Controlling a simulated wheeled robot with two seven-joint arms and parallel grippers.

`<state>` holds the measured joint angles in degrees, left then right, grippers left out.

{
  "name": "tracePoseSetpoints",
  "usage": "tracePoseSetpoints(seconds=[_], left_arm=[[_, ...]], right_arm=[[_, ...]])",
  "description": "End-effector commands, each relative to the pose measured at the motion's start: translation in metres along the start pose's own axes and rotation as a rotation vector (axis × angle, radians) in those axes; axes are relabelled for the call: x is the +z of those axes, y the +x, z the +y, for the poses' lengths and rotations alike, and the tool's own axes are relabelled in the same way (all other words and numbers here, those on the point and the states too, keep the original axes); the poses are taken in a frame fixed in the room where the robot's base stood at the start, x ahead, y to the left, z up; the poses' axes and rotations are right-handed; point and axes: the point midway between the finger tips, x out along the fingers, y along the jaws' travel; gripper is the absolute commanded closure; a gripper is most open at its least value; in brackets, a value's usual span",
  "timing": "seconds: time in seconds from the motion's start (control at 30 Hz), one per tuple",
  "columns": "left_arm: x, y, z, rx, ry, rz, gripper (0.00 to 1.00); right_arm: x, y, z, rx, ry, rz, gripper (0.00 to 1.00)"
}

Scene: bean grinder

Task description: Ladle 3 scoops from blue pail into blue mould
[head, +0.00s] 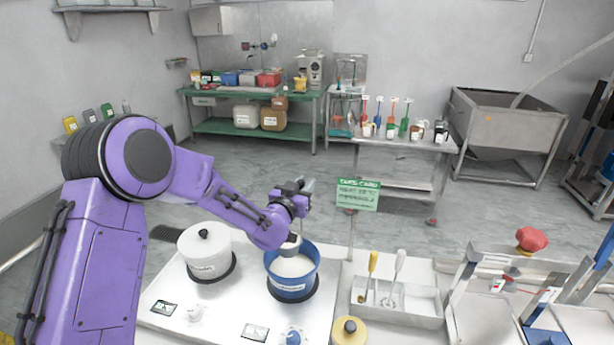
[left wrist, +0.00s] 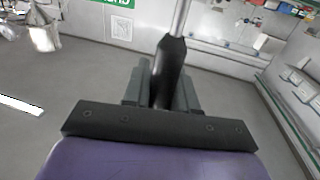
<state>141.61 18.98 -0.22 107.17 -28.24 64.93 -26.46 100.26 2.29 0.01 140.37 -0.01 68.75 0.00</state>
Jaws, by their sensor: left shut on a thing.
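The blue pail (head: 291,290) stands on the white counter, filled near its rim with a pale white content. My left gripper (head: 299,194) is above the pail. It is shut on a ladle, whose black handle (left wrist: 168,72) and metal shaft show in the left wrist view. A grey cup-like part (head: 291,243), seemingly the ladle's bowl, shows at the pail's far rim; whether it touches the content I cannot tell. I cannot make out the blue mould for sure; a blue edge (head: 546,337) shows at the bottom right. My right gripper is not in view.
A white lidded pot (head: 205,254) stands left of the pail. A metal tray (head: 412,309) with a yellow-handled tool and a white-handled one lies to its right. A yellow-topped jar (head: 349,331) stands in front. A green card (head: 357,195) stands behind.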

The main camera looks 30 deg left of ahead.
Motion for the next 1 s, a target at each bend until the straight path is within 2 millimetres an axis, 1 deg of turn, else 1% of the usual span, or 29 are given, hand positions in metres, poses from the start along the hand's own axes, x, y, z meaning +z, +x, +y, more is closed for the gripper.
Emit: tracePoseSetpoints(seconds=[0.1,0.3,0.8,1.0], left_arm=[[0.02,0.0,0.0,0.0,0.001,0.003,1.0],[0.044,0.0,-0.001,-0.001,0.002,0.001,1.0],[0.103,0.0,0.0,-0.001,0.0,0.002,1.0],[0.121,0.0,0.0,-0.001,0.001,0.001,1.0]], right_arm=[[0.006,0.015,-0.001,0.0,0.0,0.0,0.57],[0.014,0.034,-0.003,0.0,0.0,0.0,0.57],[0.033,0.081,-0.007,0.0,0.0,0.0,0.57],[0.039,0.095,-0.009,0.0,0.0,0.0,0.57]])
